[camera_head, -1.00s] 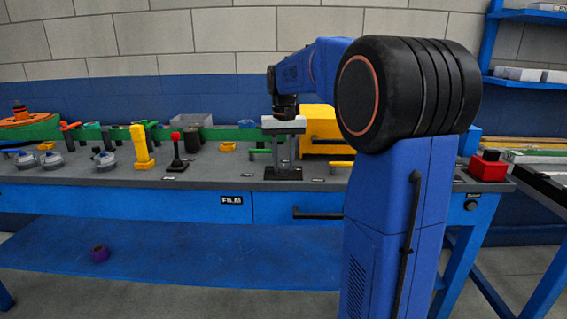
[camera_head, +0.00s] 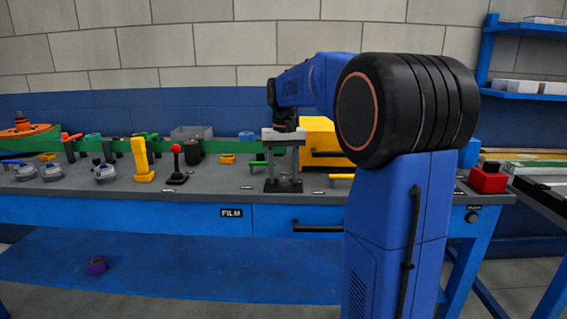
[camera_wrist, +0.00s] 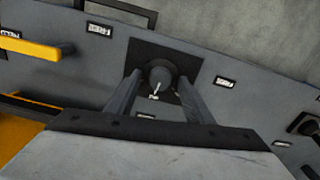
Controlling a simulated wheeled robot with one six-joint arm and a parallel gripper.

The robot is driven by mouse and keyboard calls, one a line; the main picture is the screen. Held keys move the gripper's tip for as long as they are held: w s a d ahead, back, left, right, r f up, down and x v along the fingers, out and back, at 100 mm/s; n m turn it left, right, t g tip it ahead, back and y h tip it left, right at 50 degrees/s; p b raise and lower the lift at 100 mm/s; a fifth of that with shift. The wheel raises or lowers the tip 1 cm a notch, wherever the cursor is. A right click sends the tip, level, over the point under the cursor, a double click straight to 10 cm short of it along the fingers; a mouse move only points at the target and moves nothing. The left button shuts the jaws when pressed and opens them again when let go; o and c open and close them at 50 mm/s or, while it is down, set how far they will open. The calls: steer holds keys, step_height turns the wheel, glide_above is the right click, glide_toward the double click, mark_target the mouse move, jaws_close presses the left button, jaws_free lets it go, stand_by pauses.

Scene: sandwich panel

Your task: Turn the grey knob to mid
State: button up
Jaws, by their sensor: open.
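The grey knob (camera_wrist: 160,75) is a small round knob with a white pointer mark, on a dark square plate (camera_wrist: 151,54) in the wrist view. The pointer mark slants toward the lower left of that picture. My gripper (camera_wrist: 159,80) is open, with one finger on each side of the knob. I cannot tell whether the fingers touch it. In the head view my gripper (camera_head: 283,178) points straight down at the bench top, over a dark plate (camera_head: 283,186). The knob itself is not clear there.
Small labels (camera_wrist: 228,82) surround the plate. A yellow handle (camera_wrist: 30,46) lies left of it in the wrist view. In the head view a black stick with a red ball (camera_head: 176,160), a yellow lever (camera_head: 141,160) and a red box (camera_head: 488,178) stand on the bench.

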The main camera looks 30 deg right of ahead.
mark_target(284, 179)
step_height(284, 179, up, 17)
stand_by(0.5)
steer(key=shift+r, duration=0.1)
stand_by(0.3)
steer(key=s+a+f+n+t, duration=0.1)
steer(key=s+a+f, duration=0.4)
steer(key=s+f, duration=0.4)
steer(key=s+a+f+n+t, duration=0.2)
steer(key=s+a+f, duration=0.3)
steer(key=s+f, duration=0.5)
steer(key=s+a+f+n+t, duration=0.1)
steer(key=s+a+f+n, duration=0.1)
steer(key=s+a+f, duration=0.4)
steer(key=s+f, duration=0.4)
steer(key=s, duration=0.1)
steer(key=shift+s+f+t, duration=0.2)
steer(key=shift+s+t, duration=0.1)
steer(key=shift+t, duration=0.1)
